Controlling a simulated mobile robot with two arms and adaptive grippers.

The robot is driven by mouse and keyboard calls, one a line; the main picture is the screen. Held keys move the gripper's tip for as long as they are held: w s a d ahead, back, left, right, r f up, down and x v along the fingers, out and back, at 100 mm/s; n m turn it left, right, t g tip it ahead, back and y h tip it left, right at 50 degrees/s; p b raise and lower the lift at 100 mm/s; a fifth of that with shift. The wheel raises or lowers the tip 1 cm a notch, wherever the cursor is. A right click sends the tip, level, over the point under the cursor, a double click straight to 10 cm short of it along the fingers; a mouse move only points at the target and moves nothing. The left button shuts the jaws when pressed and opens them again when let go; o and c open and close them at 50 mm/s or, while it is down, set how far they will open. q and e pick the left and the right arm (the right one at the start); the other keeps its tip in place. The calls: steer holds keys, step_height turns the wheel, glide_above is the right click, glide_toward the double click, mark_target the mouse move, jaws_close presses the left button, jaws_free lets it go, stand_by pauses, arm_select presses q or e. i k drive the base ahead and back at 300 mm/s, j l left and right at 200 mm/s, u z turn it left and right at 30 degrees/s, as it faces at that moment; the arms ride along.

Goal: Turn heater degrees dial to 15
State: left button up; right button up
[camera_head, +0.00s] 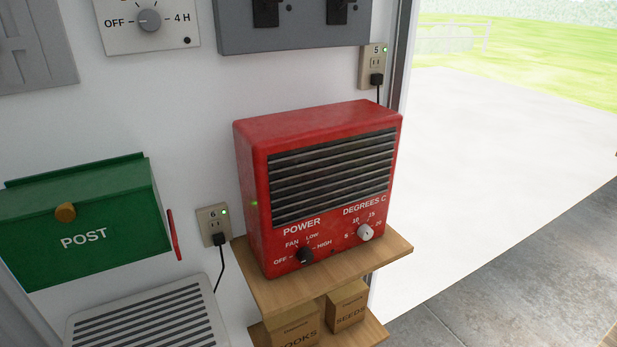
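A red heater (257,160) with a dark slatted grille stands on a wooden shelf against the white wall, in the middle of the head view. Its white degrees dial (365,232) is at the lower right of the front, under the label DEGREES C, with marks 5, 10, 15 and 20 around it. I cannot tell exactly which mark the dial points to. A black power knob (304,255) is at the lower left of the front, with marks OFF, FAN, LOW and HIGH. Neither of my grippers is in view.
The wooden shelf (390,252) has boxes marked SEEDS (347,308) and HOOKS below. A green POST box (110,205), a slatted vent (150,320) and outlet 6 (213,225) are left. Outlet 5 (373,65) is above right. An open doorway lies right, with clear floor.

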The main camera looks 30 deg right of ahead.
mark_target(364, 233)
steer(key=z, duration=1.35)
